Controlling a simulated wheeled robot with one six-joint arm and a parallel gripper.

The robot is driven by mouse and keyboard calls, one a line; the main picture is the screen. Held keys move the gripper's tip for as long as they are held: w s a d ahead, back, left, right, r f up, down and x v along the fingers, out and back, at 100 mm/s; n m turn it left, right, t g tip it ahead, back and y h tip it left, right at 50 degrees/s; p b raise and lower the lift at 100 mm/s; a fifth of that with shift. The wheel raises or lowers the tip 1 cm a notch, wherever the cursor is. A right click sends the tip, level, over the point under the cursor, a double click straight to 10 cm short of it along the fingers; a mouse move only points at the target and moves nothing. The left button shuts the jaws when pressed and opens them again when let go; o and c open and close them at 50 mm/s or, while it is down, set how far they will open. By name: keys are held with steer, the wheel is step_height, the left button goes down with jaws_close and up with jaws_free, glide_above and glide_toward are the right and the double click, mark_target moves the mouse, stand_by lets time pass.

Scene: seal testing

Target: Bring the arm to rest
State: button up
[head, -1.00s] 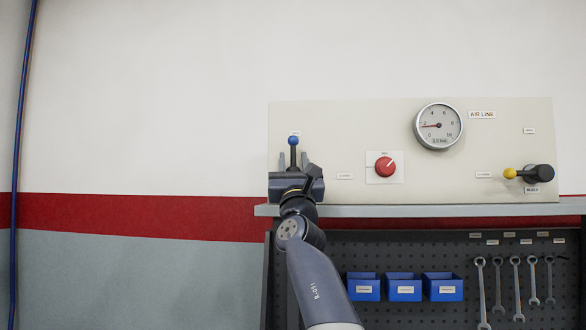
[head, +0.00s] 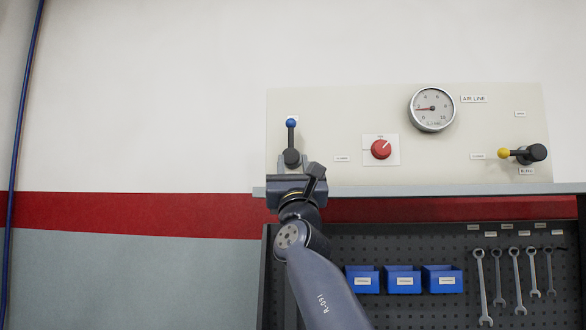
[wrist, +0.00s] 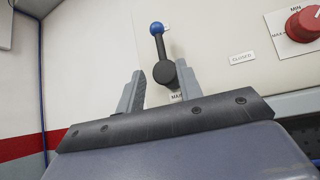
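My gripper (head: 293,163) is in front of the panel's left end, just below the blue-knobbed lever (head: 291,138). In the wrist view my gripper (wrist: 160,88) has its two grey fingers spread apart with nothing between them. The lever (wrist: 159,40) stands beyond the fingers, clear of them, its blue knob up and slightly left of its black hub. My arm (head: 322,285) reaches up from the bottom of the head view.
The panel (head: 330,110) also carries a red knob (head: 381,149), a gauge (head: 433,109) and a yellow-tipped lever (head: 522,154) pointing left. A shelf edge (head: 400,190) runs beneath. Blue bins (head: 405,280) and wrenches (head: 515,280) hang below.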

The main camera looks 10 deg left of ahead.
mark_target(291, 139)
steer(key=shift+r, duration=0.1)
steer(key=p+x, duration=0.7)
steer(key=p, duration=0.1)
steer(key=shift+w+r, duration=0.15)
steer(key=shift+r, duration=0.1)
steer(key=p+x, duration=0.3)
steer(key=shift+f+p, duration=0.15)
steer(key=shift+p, duration=0.2)
steer(key=shift+w, duration=0.1)
